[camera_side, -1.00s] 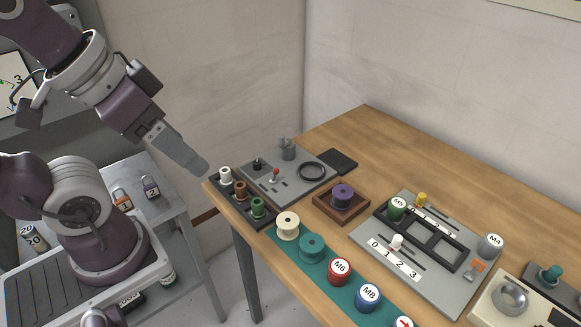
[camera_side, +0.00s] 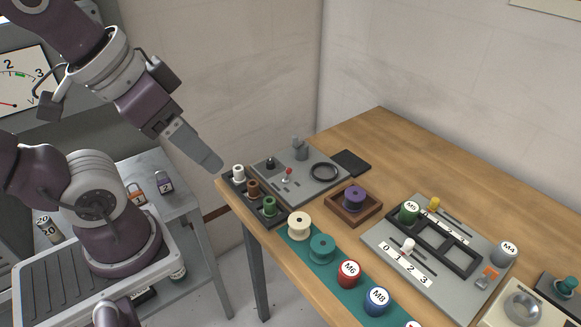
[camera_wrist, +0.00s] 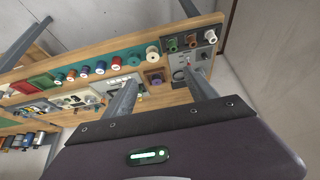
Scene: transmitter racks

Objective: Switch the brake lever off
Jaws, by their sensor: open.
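A small red-tipped lever (camera_side: 288,174) stands on a grey panel (camera_side: 318,192) at the table's near-left corner; it looks like the brake lever, though no label can be read. Which way it is set is too small to tell. The panel also shows in the wrist view (camera_wrist: 209,52), partly behind one finger. My gripper (camera_side: 215,165) hangs in the air left of the panel, apart from the lever. In the wrist view its two fingers (camera_wrist: 163,82) are spread with nothing between them.
A dark rack with white, brown and green spools (camera_side: 254,188) stands at the table edge beside the panel. The panel also bears a black knob (camera_side: 270,163), a grey post (camera_side: 299,149) and a dark ring (camera_side: 325,172). A purple spool (camera_side: 354,198) sits in a wooden tray.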

